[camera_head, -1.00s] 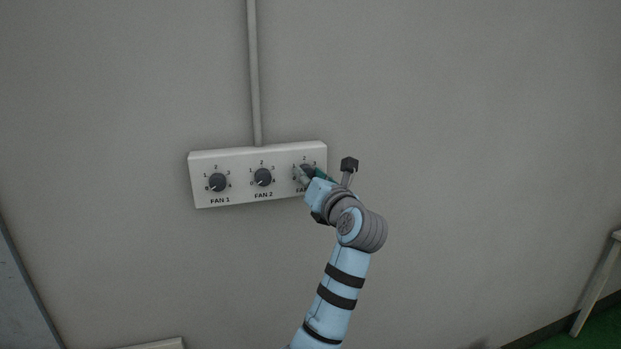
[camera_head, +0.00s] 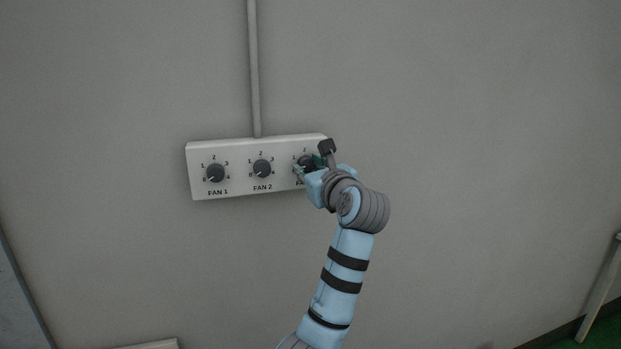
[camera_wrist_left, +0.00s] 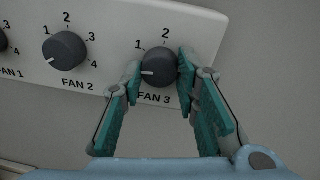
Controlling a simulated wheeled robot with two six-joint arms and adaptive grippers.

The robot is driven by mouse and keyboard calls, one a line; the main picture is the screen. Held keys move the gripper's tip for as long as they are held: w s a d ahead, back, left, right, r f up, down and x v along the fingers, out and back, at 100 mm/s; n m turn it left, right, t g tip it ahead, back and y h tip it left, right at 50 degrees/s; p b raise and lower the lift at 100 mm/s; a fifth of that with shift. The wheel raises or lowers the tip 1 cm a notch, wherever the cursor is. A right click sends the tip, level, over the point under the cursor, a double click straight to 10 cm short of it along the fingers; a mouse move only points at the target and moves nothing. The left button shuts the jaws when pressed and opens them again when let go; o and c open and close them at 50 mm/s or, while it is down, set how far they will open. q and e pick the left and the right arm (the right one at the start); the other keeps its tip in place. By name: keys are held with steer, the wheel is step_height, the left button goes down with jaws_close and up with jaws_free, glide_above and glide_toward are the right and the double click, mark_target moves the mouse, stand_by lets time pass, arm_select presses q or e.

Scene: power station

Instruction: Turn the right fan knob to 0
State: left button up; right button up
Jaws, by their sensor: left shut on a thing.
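The right fan knob, FAN 3, is a dark round dial with a white pointer line, at the right end of a white panel (camera_head: 238,186). In the left wrist view the FAN 3 knob (camera_wrist_left: 158,68) has its pointer toward the left, below the 1 mark; its 0 mark is hidden by a finger. My left gripper (camera_wrist_left: 160,75) has its teal fingers on both sides of this knob, shut on it. In the head view the left gripper (camera_head: 306,166) covers much of the knob and its label. My right gripper is not in view.
The FAN 2 knob (camera_head: 262,169) and FAN 1 knob (camera_head: 215,173) sit to the left on the same panel, pointers toward lower left. A grey conduit (camera_head: 254,70) runs up from the panel. The wall around is bare.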

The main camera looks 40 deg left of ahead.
arm_select(q)
steer(key=n+b, duration=0.2)
steer(key=n, duration=0.2)
steer(key=shift+r+n+b, duration=0.1)
steer(key=shift+n+b, duration=0.2)
steer(key=shift+b, duration=0.1)
stand_by(0.4)
steer(key=o, duration=1.2)
steer(key=shift+c, duration=0.2)
steer(key=shift+s, duration=0.1)
steer(key=shift+d, duration=0.2)
steer(key=v, duration=1.1)
steer(key=shift+s+d+r, duration=0.2)
steer(key=shift+s, duration=0.15)
